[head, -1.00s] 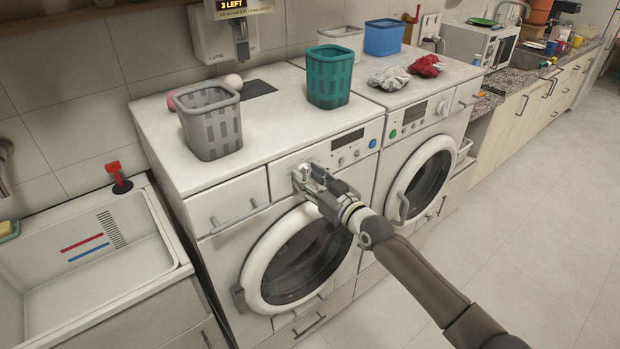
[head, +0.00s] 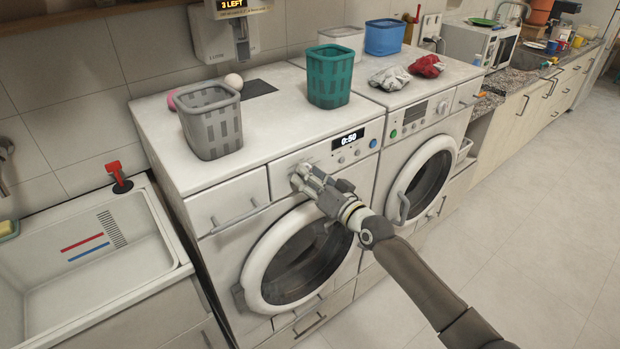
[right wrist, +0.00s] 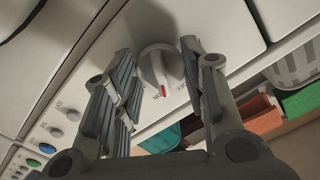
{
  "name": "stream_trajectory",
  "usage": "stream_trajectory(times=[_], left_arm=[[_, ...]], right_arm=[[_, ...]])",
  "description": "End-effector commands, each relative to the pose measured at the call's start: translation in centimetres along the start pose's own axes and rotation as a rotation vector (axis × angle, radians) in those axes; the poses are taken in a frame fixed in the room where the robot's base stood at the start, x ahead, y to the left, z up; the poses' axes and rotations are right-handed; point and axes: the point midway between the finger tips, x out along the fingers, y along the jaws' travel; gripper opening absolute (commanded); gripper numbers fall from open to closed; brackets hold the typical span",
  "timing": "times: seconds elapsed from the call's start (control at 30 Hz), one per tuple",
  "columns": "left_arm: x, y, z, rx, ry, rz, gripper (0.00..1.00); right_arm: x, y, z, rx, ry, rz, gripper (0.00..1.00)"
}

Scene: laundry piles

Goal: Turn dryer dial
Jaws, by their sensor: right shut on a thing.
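The dial (right wrist: 158,62) is a round pale knob with a red mark, on the front panel of the left white machine (head: 215,177). In the right wrist view it sits between the two fingers of my right gripper (right wrist: 157,56). In the head view my right gripper (head: 300,176) is at the panel, shut on the dial and hiding most of it. The machine's display (head: 347,139) is lit and reads 0:50. My left gripper is in neither view.
A grey basket (head: 211,140) and a teal basket (head: 328,90) stand on the left machine. A second white machine (head: 425,165) stands to the right, with crumpled cloths on top. A sink (head: 80,290) is at the left. The floor at right is clear.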

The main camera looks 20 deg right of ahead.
Motion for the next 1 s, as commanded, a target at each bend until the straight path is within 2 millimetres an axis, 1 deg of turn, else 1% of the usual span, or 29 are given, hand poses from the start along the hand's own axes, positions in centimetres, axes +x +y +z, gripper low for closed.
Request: stream_trajectory(times=[0.3,0.6,0.8,1.0], left_arm=[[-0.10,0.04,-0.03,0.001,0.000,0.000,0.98],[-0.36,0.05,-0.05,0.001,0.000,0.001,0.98],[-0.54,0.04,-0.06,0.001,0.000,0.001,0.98],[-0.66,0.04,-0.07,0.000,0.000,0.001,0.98]], right_arm=[[-0.01,-0.08,0.01,0.304,0.000,0.000,0.15],[0.00,-0.13,-0.07,0.571,0.000,0.001,0.15],[0.00,-0.16,-0.07,0.709,0.001,0.000,0.15],[-0.02,-0.11,-0.07,0.800,0.000,0.001,0.15]])
